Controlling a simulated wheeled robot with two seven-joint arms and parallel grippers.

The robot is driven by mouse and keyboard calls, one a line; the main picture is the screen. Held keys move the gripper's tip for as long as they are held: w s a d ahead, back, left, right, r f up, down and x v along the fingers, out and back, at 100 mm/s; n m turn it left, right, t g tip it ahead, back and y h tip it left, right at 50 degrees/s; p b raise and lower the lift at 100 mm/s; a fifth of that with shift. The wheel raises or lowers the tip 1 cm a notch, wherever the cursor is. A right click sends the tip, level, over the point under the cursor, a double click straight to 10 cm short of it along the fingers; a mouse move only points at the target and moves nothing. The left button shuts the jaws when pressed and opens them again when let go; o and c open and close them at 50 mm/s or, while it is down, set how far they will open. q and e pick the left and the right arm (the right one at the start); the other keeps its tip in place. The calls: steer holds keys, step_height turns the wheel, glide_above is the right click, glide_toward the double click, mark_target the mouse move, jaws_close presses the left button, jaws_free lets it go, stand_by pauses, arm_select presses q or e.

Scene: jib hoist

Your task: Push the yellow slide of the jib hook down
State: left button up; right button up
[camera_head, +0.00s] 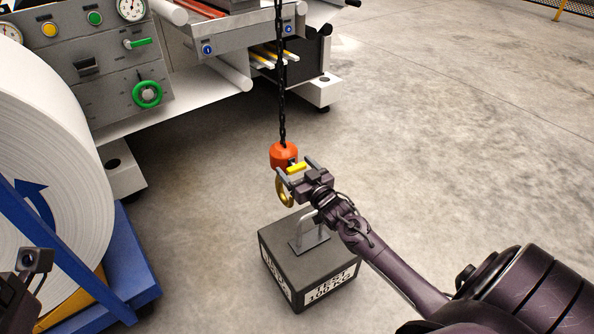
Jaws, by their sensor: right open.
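The jib hook hangs on a black chain (281,80). It has an orange block (283,154) at the top and a brass hook (285,192) below. The yellow slide (297,168) sticks out just under the orange block. My right gripper (293,168) is open, with its fingers at the hook's height on either side of the yellow slide; I cannot tell whether they touch it. The gripper body hides part of the hook's right side. My left arm shows only in part at the lower left edge; its fingers are not visible.
A dark 100 kg test weight (308,262) with a metal handle (310,236) stands on the floor below the hook. A large white roll (50,150) on a blue frame (125,265) is at left. A grey machine (100,65) stands behind. The floor at right is clear.

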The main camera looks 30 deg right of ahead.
steer(key=shift+c, duration=0.5)
steer(key=c, duration=1.3)
step_height(320, 180, down, 3)
steer(key=shift+f+b, duration=0.2)
steer(key=shift+b, duration=0.35)
steer(key=o, duration=1.2)
steer(key=shift+o, duration=1)
